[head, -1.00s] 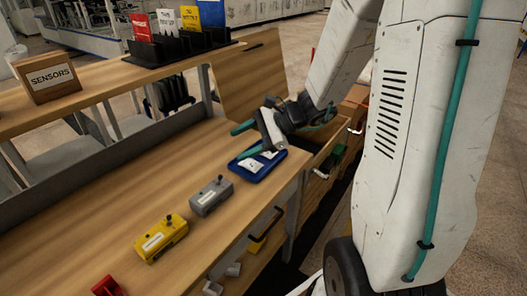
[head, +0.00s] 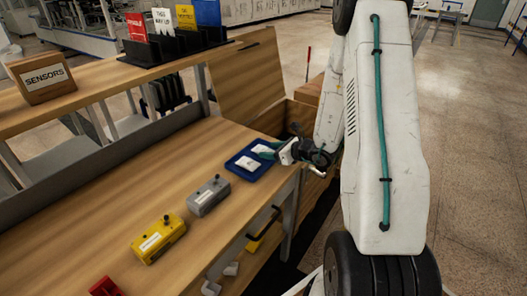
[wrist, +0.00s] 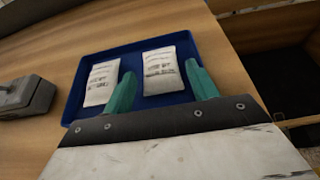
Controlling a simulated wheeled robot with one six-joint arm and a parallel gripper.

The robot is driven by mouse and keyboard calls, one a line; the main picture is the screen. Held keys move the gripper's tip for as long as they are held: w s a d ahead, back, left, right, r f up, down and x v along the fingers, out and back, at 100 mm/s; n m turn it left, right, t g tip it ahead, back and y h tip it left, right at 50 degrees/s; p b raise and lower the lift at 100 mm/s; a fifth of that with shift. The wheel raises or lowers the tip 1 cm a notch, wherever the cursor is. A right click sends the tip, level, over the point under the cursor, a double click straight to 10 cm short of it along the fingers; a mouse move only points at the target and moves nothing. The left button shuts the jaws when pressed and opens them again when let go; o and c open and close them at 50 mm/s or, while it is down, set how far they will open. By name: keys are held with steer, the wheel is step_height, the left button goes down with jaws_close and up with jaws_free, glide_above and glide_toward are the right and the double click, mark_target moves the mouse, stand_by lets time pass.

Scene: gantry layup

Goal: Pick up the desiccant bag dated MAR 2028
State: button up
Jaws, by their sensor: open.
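Two white desiccant bags lie in a shallow blue tray (head: 238,167) on the wooden bench. In the wrist view one bag (wrist: 102,82) is at the left of the tray (wrist: 125,60) and the other bag (wrist: 160,72) is at the right. Both carry printed text too blurred to read, so I cannot tell which is dated MAR 2028. My gripper (wrist: 160,88) has teal fingers, open and empty. In the wrist view the fingers flank the lower part of the right bag. In the head view my gripper (head: 272,152) is at the tray's right side.
A grey control box (head: 208,195) and a yellow one (head: 158,239) stand on the bench, with a red item (head: 105,287) nearer.

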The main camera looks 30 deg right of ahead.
mark_target(266, 149)
steer(key=x, duration=0.3)
steer(key=shift+f, duration=0.1)
steer(key=c, duration=0.8)
steer(key=shift+o, duration=0.2)
steer(key=shift+r, duration=0.2)
